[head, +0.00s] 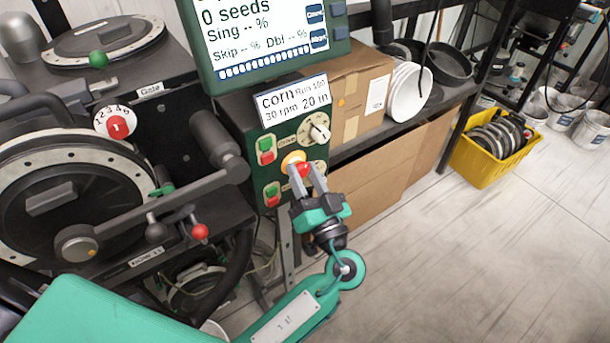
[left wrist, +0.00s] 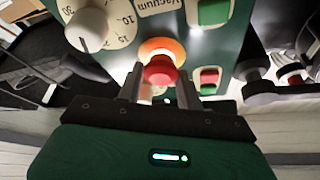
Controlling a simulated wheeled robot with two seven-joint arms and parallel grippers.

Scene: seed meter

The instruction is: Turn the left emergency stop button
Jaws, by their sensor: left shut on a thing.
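The emergency stop button is a red knob (head: 303,169) on a yellow-orange base (head: 292,158), set on the front of the green control box (head: 283,191). My left gripper (head: 305,175) is at this button, with one finger on either side of the red knob, shut on it. In the left wrist view the red knob (left wrist: 160,70) shows between the two fingers (left wrist: 160,88), with its orange ring (left wrist: 162,48) behind it. Part of the knob is hidden by the fingers. My right gripper is not in view.
Green and red switches (head: 267,149) and a white dial (head: 317,131) sit close to the button. A screen (head: 262,35) stands above the box. Seed meter machinery (head: 60,200) is at the left.

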